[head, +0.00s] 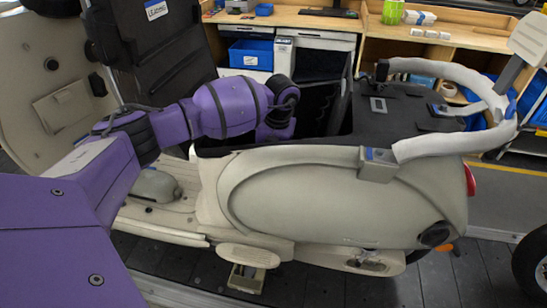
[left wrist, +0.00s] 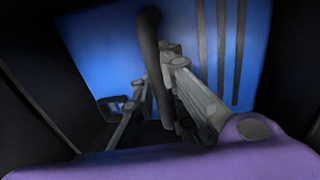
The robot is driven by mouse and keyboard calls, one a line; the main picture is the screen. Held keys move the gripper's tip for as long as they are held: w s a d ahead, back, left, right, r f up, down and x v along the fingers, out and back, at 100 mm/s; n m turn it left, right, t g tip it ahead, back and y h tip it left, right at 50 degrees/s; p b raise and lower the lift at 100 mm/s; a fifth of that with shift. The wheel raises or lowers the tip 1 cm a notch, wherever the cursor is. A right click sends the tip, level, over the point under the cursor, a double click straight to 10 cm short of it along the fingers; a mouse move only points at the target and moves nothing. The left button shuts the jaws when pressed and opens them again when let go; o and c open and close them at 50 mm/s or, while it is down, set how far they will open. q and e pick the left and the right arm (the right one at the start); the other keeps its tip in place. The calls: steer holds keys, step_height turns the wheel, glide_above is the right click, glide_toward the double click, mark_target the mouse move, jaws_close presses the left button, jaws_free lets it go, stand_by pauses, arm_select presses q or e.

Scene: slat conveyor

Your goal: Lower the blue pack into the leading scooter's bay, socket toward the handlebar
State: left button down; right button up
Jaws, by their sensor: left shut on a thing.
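The cream scooter (head: 335,200) stands side-on in the head view, with its dark bay (head: 320,112) open at the top. My left arm reaches over the scooter, its wrist low at the bay's left part. In the head view my left gripper and the blue pack are hidden. In the left wrist view the blue pack (left wrist: 100,45) lies close below, between dark walls. My left gripper (left wrist: 155,95) is shut at the pack's black handle (left wrist: 150,50). I cannot clearly tell the pack's socket or its depth. My right gripper is not in view.
A black panel with a label (head: 150,50) stands upright left of the bay. A pale grab rail (head: 450,140) curves around the scooter's right end. Wooden benches with blue bins (head: 250,54) stand behind. A wheel (head: 533,270) shows at the right edge. The dark slat floor runs below.

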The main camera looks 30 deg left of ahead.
arm_select(q)
steer(key=shift+w+f, duration=0.1)
steer(key=shift+f, duration=0.25)
steer(key=c, duration=1.7)
jaws_free()
steer(key=shift+s+f, duration=0.2)
steer(key=shift+f, duration=0.1)
steer(key=r, duration=0.4)
steer(key=d+r, duration=0.1)
steer(key=r, duration=0.7)
steer(key=shift+w+d+r, duration=0.2)
steer(key=shift+w, duration=0.05)
